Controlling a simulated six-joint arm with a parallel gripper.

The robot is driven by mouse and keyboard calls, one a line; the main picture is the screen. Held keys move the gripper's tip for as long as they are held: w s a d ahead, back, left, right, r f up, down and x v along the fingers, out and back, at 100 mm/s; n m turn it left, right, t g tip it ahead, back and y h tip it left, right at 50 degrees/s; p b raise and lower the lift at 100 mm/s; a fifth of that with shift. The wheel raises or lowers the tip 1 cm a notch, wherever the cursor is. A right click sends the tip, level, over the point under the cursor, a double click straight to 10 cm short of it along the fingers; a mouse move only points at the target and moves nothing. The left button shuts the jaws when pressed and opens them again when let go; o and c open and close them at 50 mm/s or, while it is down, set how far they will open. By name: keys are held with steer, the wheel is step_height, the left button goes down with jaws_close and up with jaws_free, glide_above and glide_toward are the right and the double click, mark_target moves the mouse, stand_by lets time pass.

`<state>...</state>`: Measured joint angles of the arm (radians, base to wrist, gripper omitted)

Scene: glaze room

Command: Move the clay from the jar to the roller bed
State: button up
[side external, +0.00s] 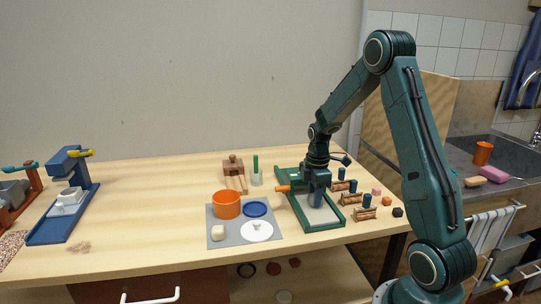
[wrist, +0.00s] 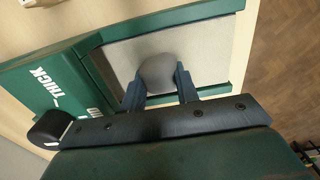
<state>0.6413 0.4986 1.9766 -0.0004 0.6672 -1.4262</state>
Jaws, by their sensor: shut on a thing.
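My gripper (side external: 317,197) is low over the green roller machine in the side view. In the wrist view, its two blue fingers (wrist: 157,84) are shut on a rounded grey lump, the clay (wrist: 157,70). The clay is over the pale grey roller bed (wrist: 212,50); I cannot tell whether it touches the bed. The green frame beside it reads "THICK". The bed also shows in the side view (side external: 322,216), partly behind my gripper.
The grey mat (side external: 213,214) also holds a blue disc (side external: 255,209), a white disc (side external: 258,232) and a cream lump (side external: 218,232). Wooden pieces (side external: 365,213) and small cubes lie right of the roller machine. A blue press (side external: 65,200) stands far left.

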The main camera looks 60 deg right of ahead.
steer(key=shift+f, duration=0.15)
steer(key=o, duration=1)
step_height(320, 180, up, 12)
steer(key=shift+r, duration=0.2)
stand_by(0.5)
